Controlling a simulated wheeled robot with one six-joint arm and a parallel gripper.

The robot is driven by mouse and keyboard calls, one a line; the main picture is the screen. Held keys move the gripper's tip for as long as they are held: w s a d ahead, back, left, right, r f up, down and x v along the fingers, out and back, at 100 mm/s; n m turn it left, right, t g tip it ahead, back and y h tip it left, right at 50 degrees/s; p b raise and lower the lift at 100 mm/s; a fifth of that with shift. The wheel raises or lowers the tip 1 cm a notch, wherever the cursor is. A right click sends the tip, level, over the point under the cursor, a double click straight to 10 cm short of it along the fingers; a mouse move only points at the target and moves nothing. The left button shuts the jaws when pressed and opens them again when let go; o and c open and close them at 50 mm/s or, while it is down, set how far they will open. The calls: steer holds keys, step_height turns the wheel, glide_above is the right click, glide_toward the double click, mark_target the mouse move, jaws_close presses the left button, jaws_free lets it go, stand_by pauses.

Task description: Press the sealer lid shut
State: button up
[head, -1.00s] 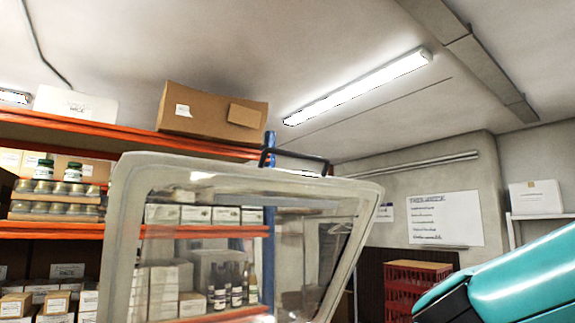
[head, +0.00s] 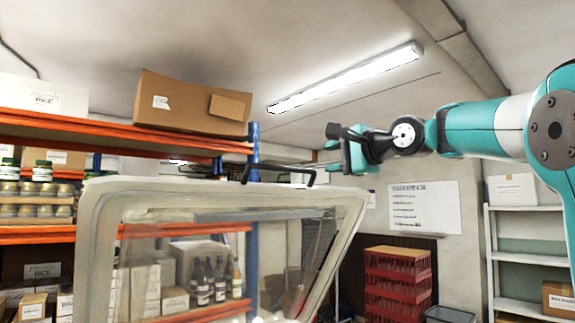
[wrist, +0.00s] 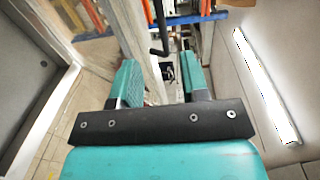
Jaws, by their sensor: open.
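The sealer lid (head: 105,230) stands raised and tilted in the head view, a clear panel in a pale grey frame. A black bar handle (head: 280,167) sits on its top edge. My gripper (head: 334,146) is open and empty, to the right of the handle and a little higher in the picture, apart from it. In the wrist view my two teal fingers (wrist: 160,82) are spread, with a pale frame edge, likely the lid's, between and beyond them. A black bent bar (wrist: 161,32), likely the handle, shows ahead. The sealer's base is out of view.
Orange-beamed shelves (head: 120,133) with boxes and jars stand behind the lid at left. Red stacked crates (head: 397,283) and a white shelf rack (head: 520,258) stand at right. The space around my gripper looks clear below the ceiling lamp (head: 345,78).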

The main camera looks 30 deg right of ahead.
mark_target(289, 169)
steer(key=p+x, duration=0.7)
steer(key=x, duration=0.8)
steer(key=shift+a+r+p, duration=0.15)
steer(key=shift+p, duration=0.2)
steer(key=shift+w+a+f, duration=0.1)
steer(key=shift+w+f, duration=0.1)
steer(key=shift+w, duration=0.25)
jaws_close()
